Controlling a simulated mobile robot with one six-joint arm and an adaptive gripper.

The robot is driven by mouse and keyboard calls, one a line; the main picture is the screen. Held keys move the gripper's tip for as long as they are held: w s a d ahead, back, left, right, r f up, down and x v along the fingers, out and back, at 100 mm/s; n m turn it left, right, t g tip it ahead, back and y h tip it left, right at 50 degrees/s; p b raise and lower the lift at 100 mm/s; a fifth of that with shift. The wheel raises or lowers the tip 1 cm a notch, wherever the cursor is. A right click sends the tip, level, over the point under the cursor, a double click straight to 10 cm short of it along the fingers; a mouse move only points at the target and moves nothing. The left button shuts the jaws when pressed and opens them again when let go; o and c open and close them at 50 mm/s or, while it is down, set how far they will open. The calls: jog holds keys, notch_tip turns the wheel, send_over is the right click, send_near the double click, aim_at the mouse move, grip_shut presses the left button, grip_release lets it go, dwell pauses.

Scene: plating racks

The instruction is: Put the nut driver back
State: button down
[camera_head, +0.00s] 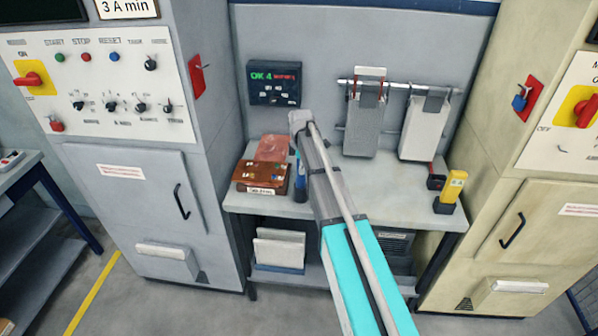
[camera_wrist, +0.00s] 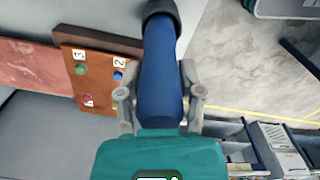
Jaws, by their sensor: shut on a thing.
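My gripper (camera_wrist: 161,92) is shut on a thick blue handle with a black end, which I take to be the nut driver (camera_wrist: 161,65); one finger lies on each side of it. In the head view the blue nut driver (camera_head: 299,166) shows partly behind my arm, upright beside the brown block, its dark lower end close to the bench top. I cannot tell whether it touches the bench. The brown block (camera_head: 262,184) has coloured marks and a white label. It also shows left of the handle in the wrist view (camera_wrist: 99,78), with numbers 2 and 3.
The grey bench (camera_head: 390,200) stands between two cabinets. A display box (camera_head: 274,83) hangs on its back wall. Two hanging racks (camera_head: 427,120) are on a rail at the right. A yellow device (camera_head: 450,190) stands at the bench's right end. Bare bench lies right of my arm.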

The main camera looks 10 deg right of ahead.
jog(key=shift+f, duration=0.25)
jog(key=shift+c, duration=1.2)
grip_release()
jog(key=shift+r, duration=0.15)
notch_tip(320, 180, up, 12)
jog(key=p, duration=1.2)
jog(key=shift+s, duration=0.1)
